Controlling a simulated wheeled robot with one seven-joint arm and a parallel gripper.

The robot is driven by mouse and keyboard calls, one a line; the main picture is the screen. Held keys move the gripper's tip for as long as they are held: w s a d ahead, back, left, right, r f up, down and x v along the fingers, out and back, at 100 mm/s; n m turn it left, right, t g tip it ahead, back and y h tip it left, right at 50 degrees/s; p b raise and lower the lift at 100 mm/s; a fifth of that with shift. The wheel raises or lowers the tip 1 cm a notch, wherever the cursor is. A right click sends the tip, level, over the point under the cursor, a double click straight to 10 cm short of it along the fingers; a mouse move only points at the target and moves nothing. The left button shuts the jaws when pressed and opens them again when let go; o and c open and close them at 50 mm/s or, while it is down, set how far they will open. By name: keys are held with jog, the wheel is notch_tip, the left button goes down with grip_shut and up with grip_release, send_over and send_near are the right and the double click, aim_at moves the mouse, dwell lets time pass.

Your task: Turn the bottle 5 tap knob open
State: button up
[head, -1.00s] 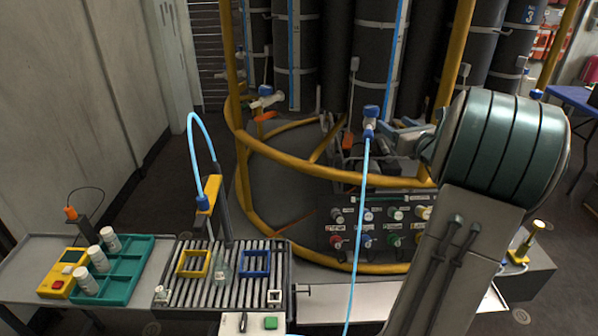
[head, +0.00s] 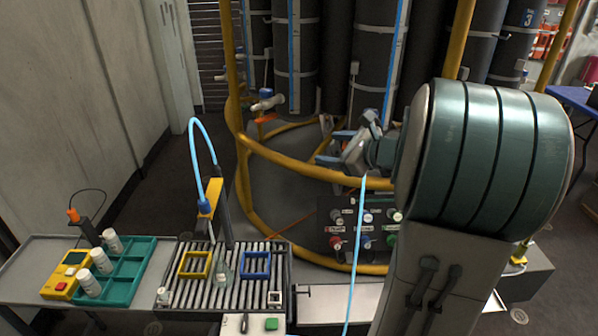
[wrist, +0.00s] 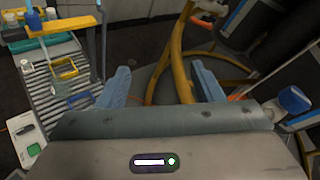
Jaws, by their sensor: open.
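My gripper (head: 325,147) is open and empty in front of the dark bottles, its blue fingers pointing left. In the wrist view the two fingers (wrist: 161,72) stand wide apart, with yellow rails and floor beyond. A white tap with a blue cap (head: 266,94) and an orange knob (head: 266,117) sits on the left bottle, apart from my gripper. No number is readable there, so I cannot tell which tap is bottle 5's. A blue cap (wrist: 293,100) lies outside the right finger in the wrist view. The middle tap is hidden behind my gripper in the head view.
A yellow ring rail (head: 290,160) curves around the bottles, close below my gripper. A light-blue hose (head: 356,250) hangs in front of the valve panel (head: 350,228). The roller conveyor (head: 205,292) and teal tray (head: 140,252) stand at lower left.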

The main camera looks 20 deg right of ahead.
jog(key=s+a+n+g, duration=0.2)
jog(key=a+n, duration=0.1)
jog(key=a, duration=0.2)
jog(key=s+a+f+n+g+y+p, duration=0.1)
jog(key=s+a+n+g, duration=0.1)
jog(key=a, duration=0.3)
jog(key=shift+s+a+f+n+g, duration=0.3)
jog(key=shift+s+n, duration=0.05)
jog(key=shift+n, duration=0.55)
